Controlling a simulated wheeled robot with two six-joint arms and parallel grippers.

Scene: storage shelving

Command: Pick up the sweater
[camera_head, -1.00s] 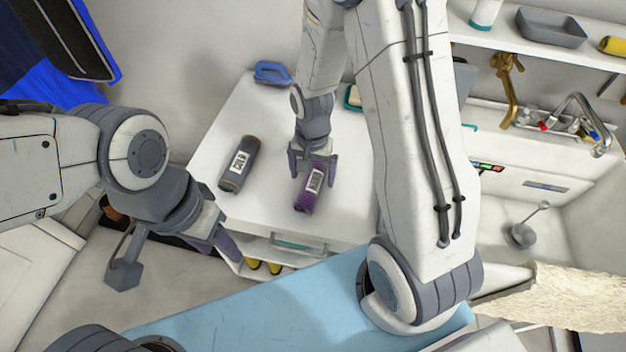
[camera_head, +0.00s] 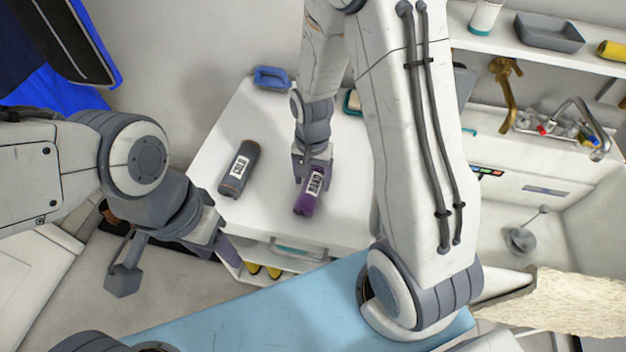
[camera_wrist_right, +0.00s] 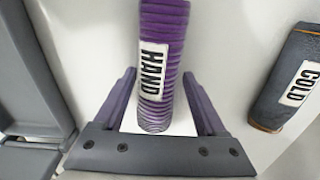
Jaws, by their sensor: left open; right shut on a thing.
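A purple ribbed rolled garment, likely the sweater (camera_head: 309,192), lies on the white cabinet top with a white label; in the right wrist view its label reads HAND (camera_wrist_right: 155,72). The roll seems to be on or just above the surface; I cannot tell which. My left gripper (camera_head: 176,262) is open and empty, low at the left, in front of the cabinet.
A grey roll labelled COLD (camera_head: 238,168) lies left of the purple one on the white cabinet (camera_head: 275,130). A blue object (camera_head: 271,78) stands at the back edge. A sink (camera_head: 560,190) is at the right. A light blue surface (camera_head: 270,310) lies in front.

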